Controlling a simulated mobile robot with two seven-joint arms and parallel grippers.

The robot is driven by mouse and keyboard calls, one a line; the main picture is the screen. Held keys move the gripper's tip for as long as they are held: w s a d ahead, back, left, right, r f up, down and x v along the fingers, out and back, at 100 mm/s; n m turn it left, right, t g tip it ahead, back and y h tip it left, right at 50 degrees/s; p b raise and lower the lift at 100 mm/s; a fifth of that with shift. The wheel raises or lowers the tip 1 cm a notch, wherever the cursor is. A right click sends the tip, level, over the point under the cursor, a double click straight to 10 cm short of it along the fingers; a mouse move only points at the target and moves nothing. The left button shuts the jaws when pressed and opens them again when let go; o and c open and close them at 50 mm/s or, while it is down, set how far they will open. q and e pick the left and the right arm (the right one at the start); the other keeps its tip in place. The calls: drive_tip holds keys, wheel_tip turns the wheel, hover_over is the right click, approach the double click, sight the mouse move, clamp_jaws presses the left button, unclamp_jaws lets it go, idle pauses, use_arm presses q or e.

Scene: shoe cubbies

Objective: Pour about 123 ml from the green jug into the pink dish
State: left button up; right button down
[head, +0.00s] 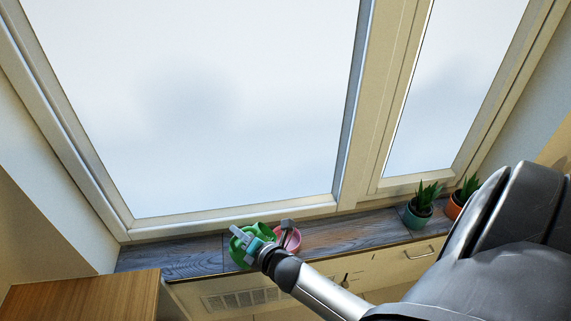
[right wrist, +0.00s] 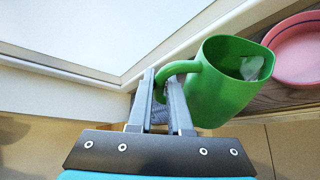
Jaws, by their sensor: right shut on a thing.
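The green jug (head: 242,259) is at the windowsill in the head view, partly hidden by my right gripper (head: 245,236). In the right wrist view, the gripper's fingers (right wrist: 163,82) are closed around the handle of the jug (right wrist: 222,95). The jug's mouth faces partly toward that camera, and something pale shows inside; its level cannot be told. The pink dish (head: 293,243) is on the sill just right of the jug, partly behind my gripper. It also shows in the right wrist view (right wrist: 297,52), cut off by the edge. My left gripper is not in view.
A dark wooden sill (head: 345,234) runs below the window. Potted plants in a teal pot (head: 417,216) and an orange pot (head: 455,207) stand farther right. A brown wooden cabinet top (head: 80,296) is at the lower left. The sill between dish and plants is clear.

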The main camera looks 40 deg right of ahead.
sight(255, 229)
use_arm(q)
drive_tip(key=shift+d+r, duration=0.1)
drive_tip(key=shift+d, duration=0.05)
use_arm(e)
drive_tip(key=shift+d+r, duration=0.2)
drive_tip(key=shift+d, duration=0.1)
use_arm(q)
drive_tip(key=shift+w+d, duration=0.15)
use_arm(e)
drive_tip(key=shift+s+d+m, duration=0.1)
drive_tip(key=shift+d+m, duration=0.05)
drive_tip(key=shift+m, duration=0.25)
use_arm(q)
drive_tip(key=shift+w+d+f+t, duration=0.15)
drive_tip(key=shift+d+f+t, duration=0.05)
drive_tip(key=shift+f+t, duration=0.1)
use_arm(e)
drive_tip(key=shift+d+r+y, duration=0.1)
drive_tip(key=shift+d+y, duration=0.05)
drive_tip(key=shift+y, duration=0.15)
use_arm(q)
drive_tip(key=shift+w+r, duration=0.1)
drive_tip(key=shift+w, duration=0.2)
use_arm(e)
drive_tip(key=shift+d+r+m+t, duration=0.1)
drive_tip(key=shift+d+m+t, duration=0.1)
drive_tip(key=shift+m+t, duration=0.1)
